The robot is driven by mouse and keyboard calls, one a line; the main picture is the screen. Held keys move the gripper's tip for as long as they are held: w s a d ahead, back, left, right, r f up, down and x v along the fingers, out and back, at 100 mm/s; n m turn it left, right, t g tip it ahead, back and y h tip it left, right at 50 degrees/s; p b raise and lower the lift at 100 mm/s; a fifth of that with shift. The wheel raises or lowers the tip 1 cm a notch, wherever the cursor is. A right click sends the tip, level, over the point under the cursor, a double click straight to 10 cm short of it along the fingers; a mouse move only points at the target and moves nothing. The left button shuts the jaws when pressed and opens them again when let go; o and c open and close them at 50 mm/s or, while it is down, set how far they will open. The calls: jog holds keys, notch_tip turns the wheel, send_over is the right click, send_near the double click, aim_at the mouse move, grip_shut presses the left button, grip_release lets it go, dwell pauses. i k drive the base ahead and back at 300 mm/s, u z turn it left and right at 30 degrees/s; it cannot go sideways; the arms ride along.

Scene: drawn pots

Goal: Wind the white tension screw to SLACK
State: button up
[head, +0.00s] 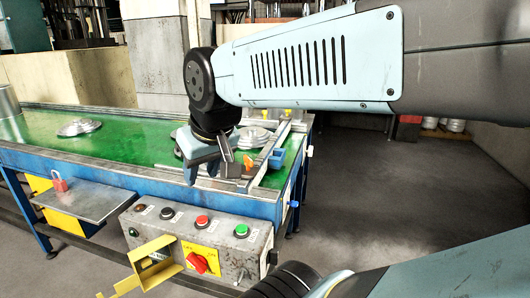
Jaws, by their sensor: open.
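The conveyor (120,148) has a green belt and a blue frame. A small blue knob (294,204) sits on the frame's right end. My gripper (202,176) points down, open and empty, over the near edge of the conveyor by its right end. Its jaws stand above the control box and apart from it. My arm and gripper hide part of the belt and rail behind them.
The grey control box (200,238) on the conveyor's front carries several buttons, a red rotary switch (202,261) and an open yellow cover (155,262). A red padlock (60,184) rests on a metal shelf (92,200). Metal lids (80,127) lie on the belt. Floor at right is clear.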

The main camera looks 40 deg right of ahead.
aim_at(309, 151)
jog(key=u, duration=1.1)
jog(key=k, duration=1.5)
jog(key=z, duration=2.05)
jog(key=i, duration=1)
jog(key=u, duration=0.05)
